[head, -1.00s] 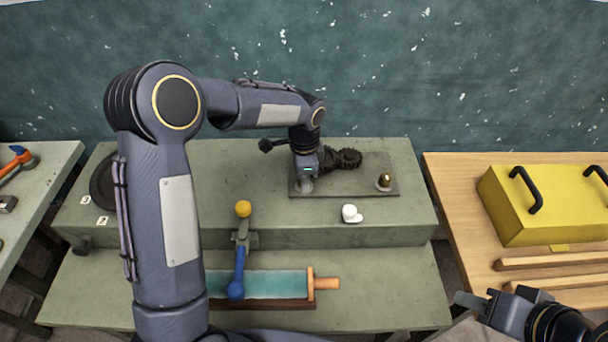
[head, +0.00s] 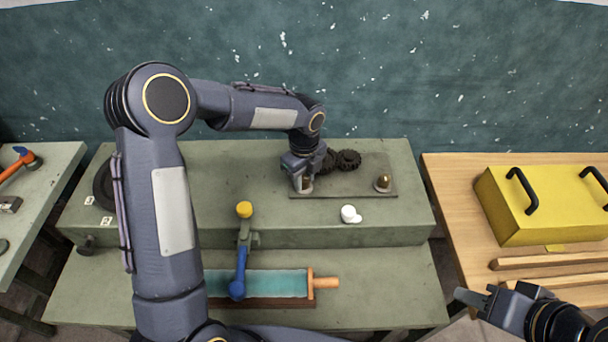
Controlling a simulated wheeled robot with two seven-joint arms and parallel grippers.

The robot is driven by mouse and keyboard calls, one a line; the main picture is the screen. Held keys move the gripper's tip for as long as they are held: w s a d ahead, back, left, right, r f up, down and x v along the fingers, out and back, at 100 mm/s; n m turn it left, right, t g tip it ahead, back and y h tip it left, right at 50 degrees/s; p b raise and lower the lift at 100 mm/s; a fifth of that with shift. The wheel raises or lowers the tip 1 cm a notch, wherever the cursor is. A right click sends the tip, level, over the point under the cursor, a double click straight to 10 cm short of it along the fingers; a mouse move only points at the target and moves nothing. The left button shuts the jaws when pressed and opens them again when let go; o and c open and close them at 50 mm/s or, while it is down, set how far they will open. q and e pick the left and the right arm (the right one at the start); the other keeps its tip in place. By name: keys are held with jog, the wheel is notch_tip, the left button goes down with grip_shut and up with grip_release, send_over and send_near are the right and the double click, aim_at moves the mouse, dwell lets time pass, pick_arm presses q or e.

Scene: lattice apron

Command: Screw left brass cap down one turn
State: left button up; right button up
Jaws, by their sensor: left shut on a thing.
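My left gripper (head: 304,184) points down at the left end of the dark base plate (head: 345,193) on the green bench. It is shut on the left brass cap (head: 306,182), which is mostly hidden by the fingers. The right brass cap (head: 383,181) stands upright on the plate's right end, clear of both grippers. Dark gears (head: 348,159) sit at the back of the plate, behind and right of my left gripper. My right gripper (head: 474,296) is low at the right, over the gap between bench and wooden table, far from the caps; its finger opening is not clear.
A white object (head: 348,214) lies in front of the plate. A yellow box with black handles (head: 540,205) sits on the wooden table (head: 455,195). The bench's right end is clear.

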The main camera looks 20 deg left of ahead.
pick_arm(q)
jog(key=m+p, duration=0.1)
jog(key=m, duration=0.2)
jog(key=shift+r+m, duration=0.15)
jog(key=shift+m, duration=0.15)
jog(key=m+p, duration=0.1)
jog(key=m, duration=0.3)
jog(key=shift+m, duration=0.3)
jog(key=m+p, duration=0.2)
jog(key=m, duration=0.2)
jog(key=shift+w, duration=0.1)
jog(key=m+p, duration=0.1)
jog(key=m, duration=0.3)
jog(key=shift+m, duration=0.3)
jog(key=o, duration=1)
